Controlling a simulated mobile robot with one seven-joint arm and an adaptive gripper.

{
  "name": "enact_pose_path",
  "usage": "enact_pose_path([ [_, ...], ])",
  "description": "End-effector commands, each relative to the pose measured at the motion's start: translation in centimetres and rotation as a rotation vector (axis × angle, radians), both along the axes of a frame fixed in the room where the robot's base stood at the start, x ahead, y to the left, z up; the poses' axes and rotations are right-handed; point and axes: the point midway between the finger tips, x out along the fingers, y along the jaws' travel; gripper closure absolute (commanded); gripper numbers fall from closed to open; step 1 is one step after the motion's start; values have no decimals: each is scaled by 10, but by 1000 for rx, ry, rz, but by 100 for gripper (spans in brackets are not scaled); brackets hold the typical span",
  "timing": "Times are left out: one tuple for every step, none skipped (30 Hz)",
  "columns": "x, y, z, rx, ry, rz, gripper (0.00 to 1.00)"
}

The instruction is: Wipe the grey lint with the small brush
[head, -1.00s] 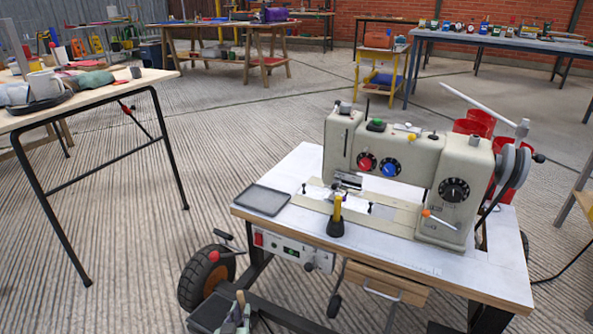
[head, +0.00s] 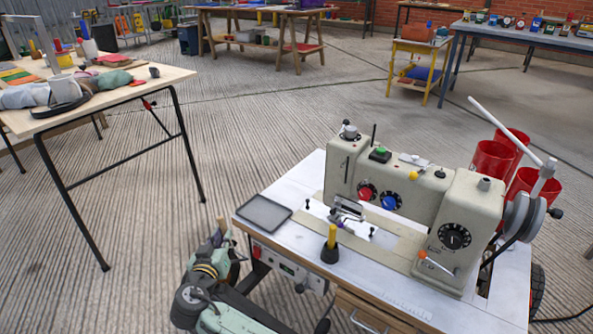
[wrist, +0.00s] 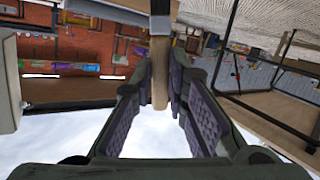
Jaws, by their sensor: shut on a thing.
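My gripper (wrist: 162,82) is shut on the small brush's wooden handle (wrist: 160,70) in the wrist view. The metal ferrule (wrist: 161,24) and dark head of the brush point to the top edge of that view. In the head view my gripper (head: 217,246) is beside the left end of the sewing table, apart from the machine; the brush is too small there to make out clearly. The cream sewing machine (head: 425,200) stands on the white table top (head: 300,232). I cannot clearly make out the grey lint on the machine or its bed.
A dark shallow tray (head: 264,213) lies at the table's left corner. A black stand with a yellow piece (head: 331,243) stands at its front edge. Red bins (head: 492,160) are behind the machine. A cluttered wooden table (head: 140,85) is at left, with open floor between.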

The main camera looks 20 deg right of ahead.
Motion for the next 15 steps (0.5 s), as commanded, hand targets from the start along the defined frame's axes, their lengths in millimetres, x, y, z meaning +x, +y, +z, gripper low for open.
enact_pose_path([
  [8, -8, 42, -3, -7, -22, 100],
  [12, -14, 58, -12, -13, -37, 100],
  [17, -26, 79, -25, -18, -60, 100],
  [20, -36, 94, -35, -24, -79, 100],
  [22, -48, 107, -45, -27, -101, 100],
  [24, -65, 123, -59, -34, -131, 100],
  [24, -78, 132, -72, -39, -156, 100],
  [23, -92, 140, -88, -43, -182, 100],
  [21, -110, 148, -102, -48, -220, 100],
  [18, -124, 151, -112, -50, -246, 100],
  [14, -136, 153, -123, -52, -270, 100],
  [9, -150, 152, -134, -56, -294, 100],
  [5, -159, 151, -142, -57, -312, 100],
  [1, -167, 150, -149, -61, -326, 100],
  [-4, -176, 148, -159, -64, -343, 100],
])
